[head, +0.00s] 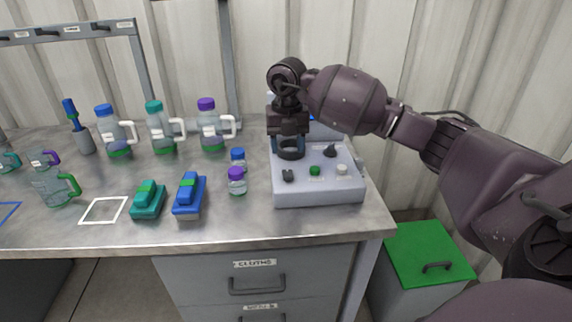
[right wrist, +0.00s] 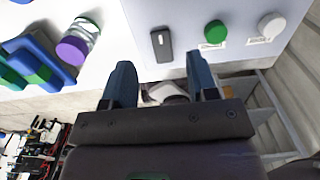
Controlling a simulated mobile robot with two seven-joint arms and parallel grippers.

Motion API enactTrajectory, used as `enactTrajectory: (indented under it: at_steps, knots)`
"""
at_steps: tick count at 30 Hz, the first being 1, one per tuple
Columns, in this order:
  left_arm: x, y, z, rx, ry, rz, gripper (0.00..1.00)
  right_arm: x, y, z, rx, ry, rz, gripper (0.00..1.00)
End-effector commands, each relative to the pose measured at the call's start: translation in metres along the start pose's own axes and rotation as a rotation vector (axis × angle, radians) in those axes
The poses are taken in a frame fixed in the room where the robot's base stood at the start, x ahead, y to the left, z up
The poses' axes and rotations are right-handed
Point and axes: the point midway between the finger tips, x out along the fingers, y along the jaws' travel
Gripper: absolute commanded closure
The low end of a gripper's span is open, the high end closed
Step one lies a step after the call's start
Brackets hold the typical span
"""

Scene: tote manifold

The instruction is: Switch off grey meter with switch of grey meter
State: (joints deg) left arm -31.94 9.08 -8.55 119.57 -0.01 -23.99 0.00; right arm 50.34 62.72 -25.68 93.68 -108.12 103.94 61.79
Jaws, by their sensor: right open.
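The grey meter (head: 318,192) stands at the right end of the bench. Its sloped front panel carries a dark switch (head: 288,175) at the left, a green button (head: 314,170), a white button (head: 342,169) and a black knob (head: 330,151) behind them. My right gripper (head: 289,152) is open, pointing down over the back left of the meter, behind the switch. In the right wrist view, the open right gripper (right wrist: 162,72) has the dark switch (right wrist: 162,44) just beyond its fingertips, roughly between them, apart from both. My left gripper is not in view.
Purple-capped (head: 237,180) and blue-capped (head: 238,158) bottles stand left of the meter. Blue (head: 189,195) and teal (head: 148,199) brushes lie further left. Several jugs (head: 209,130) line the back. A green-lidded bin (head: 428,250) stands on the floor at right.

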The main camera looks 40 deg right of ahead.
Motion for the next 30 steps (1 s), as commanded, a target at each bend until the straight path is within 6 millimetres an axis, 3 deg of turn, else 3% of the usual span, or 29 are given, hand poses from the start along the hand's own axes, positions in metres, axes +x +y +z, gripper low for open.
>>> enactTrajectory:
  at_steps: [3, 9, 15, 24, 30]
  knots:
    - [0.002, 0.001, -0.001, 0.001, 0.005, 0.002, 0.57, 0.025, 0.000, -0.001, -0.001, 0.006, -0.002, 0.47]
    - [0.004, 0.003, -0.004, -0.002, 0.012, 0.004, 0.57, 0.050, 0.000, -0.001, -0.002, 0.004, -0.002, 0.47]
    - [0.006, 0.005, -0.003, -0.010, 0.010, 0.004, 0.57, 0.060, 0.000, -0.001, -0.002, 0.002, 0.001, 0.47]
    - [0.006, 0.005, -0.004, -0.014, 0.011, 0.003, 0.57, 0.061, 0.000, 0.000, -0.002, 0.000, 0.001, 0.47]
    - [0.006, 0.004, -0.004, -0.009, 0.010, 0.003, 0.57, 0.061, 0.000, 0.000, -0.002, 0.000, 0.000, 0.77]
